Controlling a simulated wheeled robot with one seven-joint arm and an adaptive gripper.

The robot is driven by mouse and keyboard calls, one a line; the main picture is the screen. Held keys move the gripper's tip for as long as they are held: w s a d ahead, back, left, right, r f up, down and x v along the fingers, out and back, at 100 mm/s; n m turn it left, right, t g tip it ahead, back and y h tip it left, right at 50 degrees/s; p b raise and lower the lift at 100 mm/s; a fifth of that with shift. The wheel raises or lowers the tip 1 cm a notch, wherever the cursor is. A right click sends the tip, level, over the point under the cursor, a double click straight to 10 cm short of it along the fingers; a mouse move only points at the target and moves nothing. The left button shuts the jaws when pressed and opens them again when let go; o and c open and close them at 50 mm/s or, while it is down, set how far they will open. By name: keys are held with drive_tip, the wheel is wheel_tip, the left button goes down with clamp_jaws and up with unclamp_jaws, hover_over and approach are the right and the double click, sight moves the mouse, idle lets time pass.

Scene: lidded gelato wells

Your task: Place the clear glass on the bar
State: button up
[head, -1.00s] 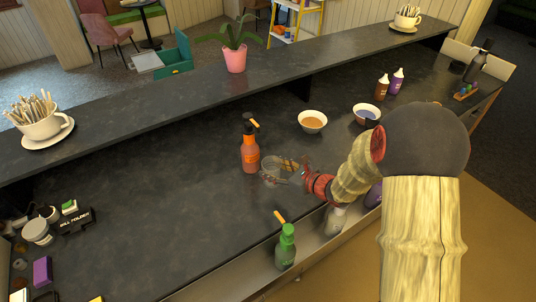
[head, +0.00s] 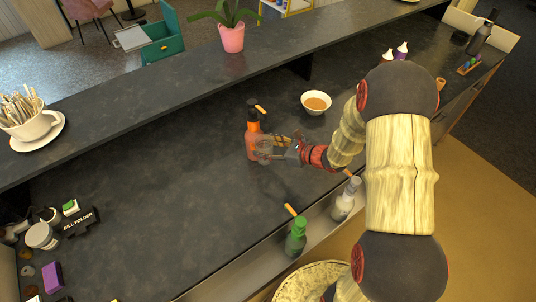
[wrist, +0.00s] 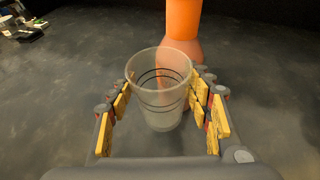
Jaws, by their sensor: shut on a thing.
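The clear glass (wrist: 160,92) stands upright between the yellow pads of my gripper (wrist: 163,110) in the wrist view. My gripper is shut on it. In the head view the glass (head: 265,149) is faint, right beside the orange bottle (head: 252,142) and partly overlapping it. My gripper (head: 280,146) reaches in from the right. The dark bar has a lower worktop (head: 180,200) and a raised ledge (head: 130,106) behind it. The glass is over the worktop; I cannot tell whether its base touches.
The orange bottle (wrist: 183,25) is just beyond the glass. A bowl (head: 316,103) is behind my gripper. A green bottle (head: 296,240) and a grey bottle (head: 345,200) stand along the front edge. A plant pot (head: 231,40) and cup (head: 35,127) occupy the ledge, with clear space between.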

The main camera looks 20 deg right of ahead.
drive_tip(key=shift+f, duration=2.25)
drive_tip(key=shift+r, duration=0.1)
drive_tip(key=o, duration=1.3)
